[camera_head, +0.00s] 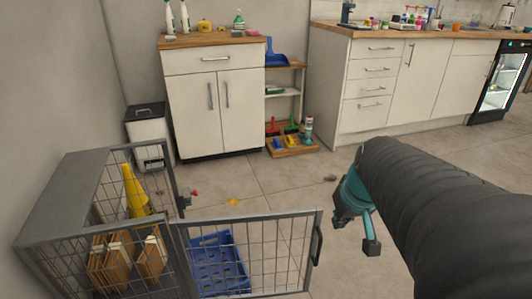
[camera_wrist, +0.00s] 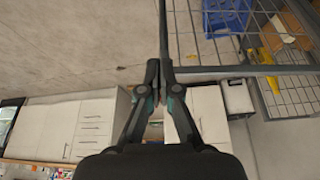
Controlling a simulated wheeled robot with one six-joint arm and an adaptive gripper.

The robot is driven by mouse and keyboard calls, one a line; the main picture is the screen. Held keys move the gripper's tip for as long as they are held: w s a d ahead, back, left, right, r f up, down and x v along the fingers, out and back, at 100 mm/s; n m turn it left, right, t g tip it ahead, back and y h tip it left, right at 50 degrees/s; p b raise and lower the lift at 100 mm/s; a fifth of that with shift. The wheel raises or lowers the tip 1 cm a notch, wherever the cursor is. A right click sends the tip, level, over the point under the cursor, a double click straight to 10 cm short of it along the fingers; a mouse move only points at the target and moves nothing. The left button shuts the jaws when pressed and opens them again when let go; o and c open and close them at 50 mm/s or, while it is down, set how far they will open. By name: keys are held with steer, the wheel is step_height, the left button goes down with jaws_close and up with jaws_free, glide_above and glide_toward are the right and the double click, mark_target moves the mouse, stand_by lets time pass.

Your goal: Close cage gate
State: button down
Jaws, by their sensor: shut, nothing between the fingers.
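The cage (camera_head: 68,190) is a grey metal frame with mesh at the lower left of the head view. Its mesh gate (camera_head: 265,262) stands open, swung out to the right, with a dark handle (camera_head: 317,245) at its free edge. My gripper (camera_head: 352,200) is right of the handle, with a gap showing in that view. In the wrist view my gripper (camera_wrist: 160,68) is shut and empty, its tips overlapping the corner of the gate frame (camera_wrist: 240,72). I cannot tell whether they touch. My arm hides the lower right.
A blue crate (camera_head: 212,268) shows behind the gate's mesh. Inside the cage are a yellow cone (camera_head: 134,190) and cardboard pieces (camera_head: 152,258). A white bin (camera_head: 150,130) and cabinet (camera_head: 195,110) stand behind.

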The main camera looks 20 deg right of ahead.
steer(key=w+d+f, duration=0.1)
steer(key=w+f, duration=0.6)
steer(key=f, duration=0.2)
steer(key=shift+w+b, duration=0.3)
steer(key=shift+w, duration=0.05)
steer(key=shift+d+f, duration=0.1)
